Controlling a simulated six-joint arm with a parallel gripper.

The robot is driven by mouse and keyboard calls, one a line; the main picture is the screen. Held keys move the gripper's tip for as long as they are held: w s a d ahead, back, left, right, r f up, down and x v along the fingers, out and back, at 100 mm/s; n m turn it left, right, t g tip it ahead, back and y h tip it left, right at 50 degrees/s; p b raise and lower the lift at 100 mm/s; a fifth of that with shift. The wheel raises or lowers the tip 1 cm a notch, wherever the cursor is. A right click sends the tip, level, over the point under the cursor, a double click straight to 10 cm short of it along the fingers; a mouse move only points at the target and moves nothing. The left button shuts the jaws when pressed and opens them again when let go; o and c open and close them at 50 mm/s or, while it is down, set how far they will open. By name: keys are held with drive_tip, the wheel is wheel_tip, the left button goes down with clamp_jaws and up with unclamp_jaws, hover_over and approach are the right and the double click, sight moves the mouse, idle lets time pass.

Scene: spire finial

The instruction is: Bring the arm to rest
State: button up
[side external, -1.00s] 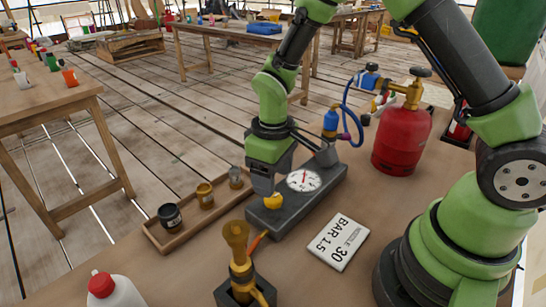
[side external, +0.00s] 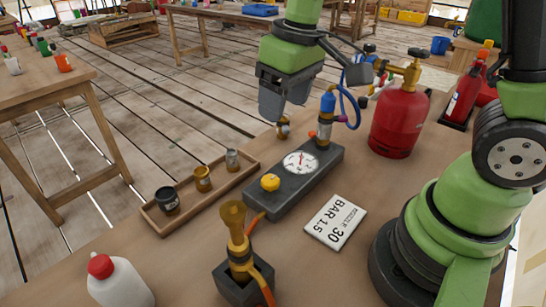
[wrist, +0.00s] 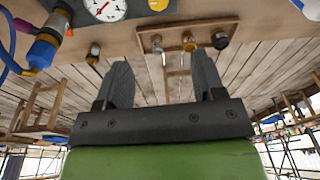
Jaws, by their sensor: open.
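My gripper (side external: 284,98) is raised above the far end of the grey gauge box (side external: 290,190), apart from everything on the bench. In the wrist view its two dark fingers (wrist: 163,82) stand wide apart with nothing between them. The box carries a white dial (side external: 301,162) and a yellow knob (side external: 270,182). The dial (wrist: 104,8) and knob (wrist: 158,5) also show at the top of the wrist view.
A wooden tray (side external: 213,191) with several small pots lies left of the box. A brass torch (side external: 236,235) stands in front. A red gas cylinder (side external: 399,122), a label card (side external: 335,229) and a white bottle (side external: 118,283) are also on the bench. Space around my gripper is free.

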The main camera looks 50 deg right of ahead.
drive_tip(key=s+d+r+m+t+y, duration=0.1)
drive_tip(key=s+r+m+t, duration=0.4)
drive_tip(key=s+r, duration=0.4)
drive_tip(key=s, duration=0.4)
drive_tip(key=shift+s+r+t, duration=0.15)
drive_tip(key=shift+r+t, duration=0.05)
drive_tip(key=shift+t, duration=0.1)
